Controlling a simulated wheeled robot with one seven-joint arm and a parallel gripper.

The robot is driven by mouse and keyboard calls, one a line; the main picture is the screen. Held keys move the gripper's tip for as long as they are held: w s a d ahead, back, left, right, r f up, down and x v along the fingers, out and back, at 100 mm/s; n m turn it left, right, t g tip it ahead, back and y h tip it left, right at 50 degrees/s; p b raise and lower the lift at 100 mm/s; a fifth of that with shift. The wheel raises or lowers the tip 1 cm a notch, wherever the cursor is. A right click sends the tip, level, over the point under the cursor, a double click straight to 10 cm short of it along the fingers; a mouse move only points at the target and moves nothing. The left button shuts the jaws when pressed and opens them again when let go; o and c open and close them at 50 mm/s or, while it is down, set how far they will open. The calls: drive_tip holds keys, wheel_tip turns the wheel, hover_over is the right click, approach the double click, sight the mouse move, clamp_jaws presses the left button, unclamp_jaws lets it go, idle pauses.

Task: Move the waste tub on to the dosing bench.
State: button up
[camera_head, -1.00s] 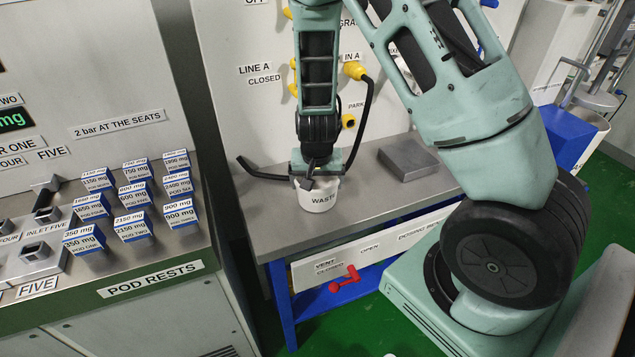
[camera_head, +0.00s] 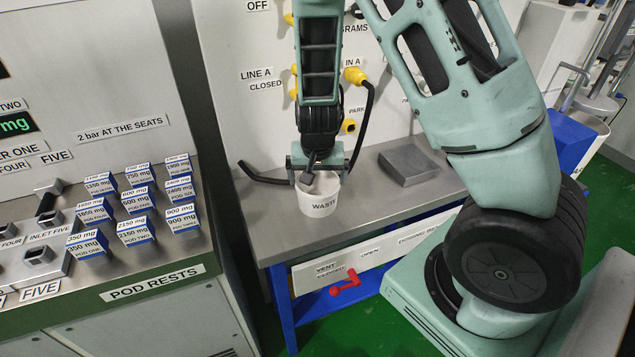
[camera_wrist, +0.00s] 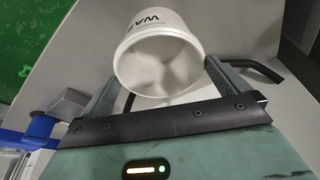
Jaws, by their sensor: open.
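The waste tub (camera_head: 319,203) is a white open tub with a WASTE label. It stands upright on the grey dosing bench (camera_head: 268,232), near its left front part. My gripper (camera_head: 318,172) is open, just above and behind the tub's rim in the head view. In the wrist view the tub (camera_wrist: 160,55) shows its empty inside and rim, in front of and partly between my gripper's fingers (camera_wrist: 170,85). Whether a finger touches the rim I cannot tell.
A black hose (camera_head: 263,178) lies on the bench left of the tub. A grey block (camera_head: 408,164) sits to its right. Labelled pods (camera_head: 134,201) stand on the separate bench at left. A red vent handle (camera_head: 345,282) is below the bench front.

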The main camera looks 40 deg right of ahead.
drive_tip(key=p+v, duration=0.2)
drive_tip(key=v, duration=0.5)
drive_tip(key=s+a+r+n+g+y, duration=0.1)
drive_tip(key=s+a+r+n, duration=0.1)
drive_tip(key=a, duration=0.4)
drive_tip(key=s+a+r+n+y, duration=0.2)
drive_tip(key=s+a, duration=0.1)
drive_tip(key=a, duration=0.3)
drive_tip(key=s+a+r+n, duration=0.4)
drive_tip(key=s+a+n, duration=0.1)
drive_tip(key=s, duration=0.3)
drive_tip(key=s+a+r+n+g, duration=0.1)
drive_tip(key=s+a+r+n, duration=0.3)
drive_tip(key=s, duration=0.4)
drive_tip(key=shift+s+a+n+g, duration=0.3)
drive_tip(key=shift+a+n, duration=0.45)
drive_tip(key=shift+n, duration=0.45)
drive_tip(key=shift+w, duration=0.1)
